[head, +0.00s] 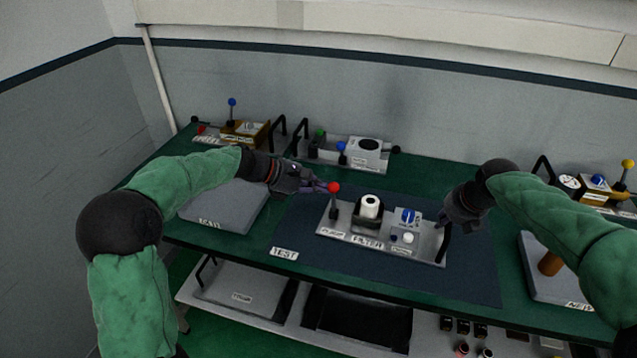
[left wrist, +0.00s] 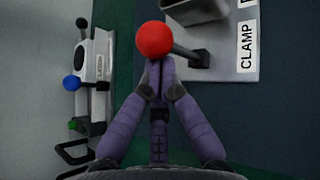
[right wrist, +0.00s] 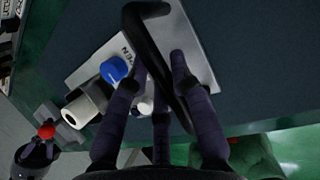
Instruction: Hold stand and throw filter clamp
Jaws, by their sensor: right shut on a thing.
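The stand (head: 345,241) is a grey metal plate on the dark mat, with labels that include "FILTER". Its clamp lever has a red ball knob (head: 334,187) at the left end; the knob also shows large in the left wrist view (left wrist: 154,39), near a "CLAMP" label. A white cylindrical filter (head: 370,206) stands in a dark holder on the plate. My left gripper (head: 322,186) is at the red knob, fingers together with tips beside it; I cannot tell whether they touch. My right gripper (head: 443,222) is shut on the black handle (right wrist: 153,50) at the stand's right end.
A blue knob (head: 408,215) sits on the stand right of the filter. Another module (head: 362,153) stands behind, with others at the back left and far right. A grey tray (head: 221,207) lies left of the mat. The mat's front part (head: 390,279) is clear.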

